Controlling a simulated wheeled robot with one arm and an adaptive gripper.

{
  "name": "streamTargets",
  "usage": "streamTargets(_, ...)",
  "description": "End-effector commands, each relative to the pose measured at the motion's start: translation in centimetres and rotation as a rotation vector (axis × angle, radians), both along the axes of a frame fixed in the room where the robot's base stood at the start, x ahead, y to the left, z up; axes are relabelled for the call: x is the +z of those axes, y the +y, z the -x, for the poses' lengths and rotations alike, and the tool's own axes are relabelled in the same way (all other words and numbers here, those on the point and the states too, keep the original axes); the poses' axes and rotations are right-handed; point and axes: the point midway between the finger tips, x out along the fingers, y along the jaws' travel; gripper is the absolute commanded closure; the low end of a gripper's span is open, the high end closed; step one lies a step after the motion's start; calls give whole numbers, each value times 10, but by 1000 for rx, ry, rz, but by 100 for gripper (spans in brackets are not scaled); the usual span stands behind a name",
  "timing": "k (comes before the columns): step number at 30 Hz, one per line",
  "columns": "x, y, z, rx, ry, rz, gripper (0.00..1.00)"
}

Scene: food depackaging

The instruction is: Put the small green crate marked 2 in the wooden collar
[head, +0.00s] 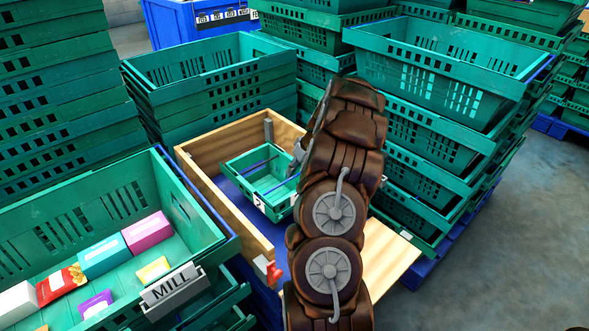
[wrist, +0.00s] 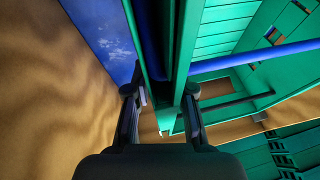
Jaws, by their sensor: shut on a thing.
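The small green crate (head: 262,178), marked 2 on a white tag, is within the walls of the wooden collar (head: 226,203), over its blue floor. I cannot tell whether it touches that floor. My gripper (head: 297,158) is at the crate's right side, mostly hidden behind my arm in the head view. In the wrist view, my gripper (wrist: 163,98) is shut on the crate's green wall (wrist: 185,50), one finger on each side. The collar's wooden wall (wrist: 45,90) runs along the left, with blue floor showing between.
A large green crate (head: 210,232) with food packs and a MILL sign stands at the front left. Tall stacks of green crates (head: 440,60) stand behind and to the right. A blue bin (head: 170,25) is at the back. Grey floor is open at the right.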

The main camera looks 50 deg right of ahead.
Motion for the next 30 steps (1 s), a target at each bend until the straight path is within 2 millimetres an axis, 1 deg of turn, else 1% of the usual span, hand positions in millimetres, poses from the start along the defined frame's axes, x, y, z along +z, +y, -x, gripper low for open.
streamTargets(5,2,0,0,-1,-2,1,100)
streamTargets(21,-11,0,0,0,-2,2,100)
streamTargets(24,-10,0,0,0,-2,2,100)
streamTargets(25,-11,0,0,0,-1,1,76)
streamTargets(30,-11,0,0,0,-1,1,58)
